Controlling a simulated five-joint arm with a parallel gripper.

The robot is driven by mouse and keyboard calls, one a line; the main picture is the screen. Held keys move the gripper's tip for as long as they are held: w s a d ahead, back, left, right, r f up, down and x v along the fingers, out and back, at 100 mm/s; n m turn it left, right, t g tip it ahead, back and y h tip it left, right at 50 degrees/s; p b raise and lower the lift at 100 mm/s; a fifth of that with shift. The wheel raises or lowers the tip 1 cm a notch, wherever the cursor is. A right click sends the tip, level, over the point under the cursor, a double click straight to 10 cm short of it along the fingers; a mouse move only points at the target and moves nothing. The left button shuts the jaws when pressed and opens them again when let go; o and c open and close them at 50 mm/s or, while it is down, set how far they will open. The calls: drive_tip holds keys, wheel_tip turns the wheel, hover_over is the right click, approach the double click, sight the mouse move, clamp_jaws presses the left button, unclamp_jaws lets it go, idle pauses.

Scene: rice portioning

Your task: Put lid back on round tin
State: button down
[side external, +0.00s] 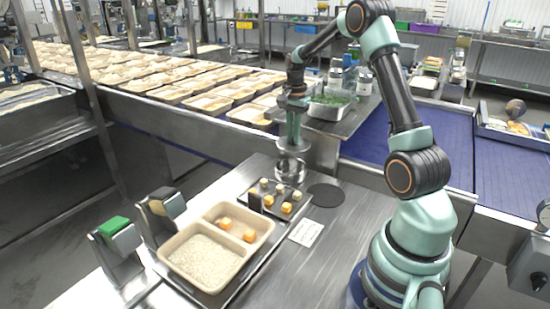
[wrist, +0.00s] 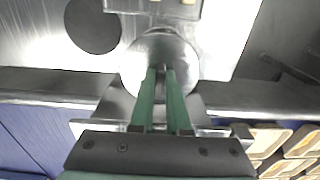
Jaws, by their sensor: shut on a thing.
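My gripper (side external: 292,142) is at the back of the metal work table, pointing down, with its green fingers closed on the silver round lid (side external: 295,150). In the wrist view the fingers (wrist: 166,72) meet at the middle of the lid (wrist: 186,52), which shows as a pale shiny disc. The silver round tin (side external: 290,171) is directly below the lid in the side view. The lid looks roughly level. I cannot tell whether it touches the tin's rim. In the wrist view the lid hides most of the tin.
A dark round patch (side external: 326,194) lies right of the tin. A dark tray of small cubes (side external: 268,207) is in front. A beige divided tray (side external: 184,270) holds rice and orange cubes. Two stands, one with a green block (side external: 113,226), are at left. A blue conveyor (side external: 365,150) runs behind.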

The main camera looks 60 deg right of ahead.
drive_tip(key=shift+w+f, duration=0.3)
drive_tip(key=shift+f, duration=3.15)
drive_tip(key=shift+f, duration=0.15)
drive_tip(key=c, duration=0.8)
unclamp_jaws()
drive_tip(key=shift+o, duration=0.2)
drive_tip(key=shift+s, duration=0.1)
drive_tip(key=o, duration=0.4)
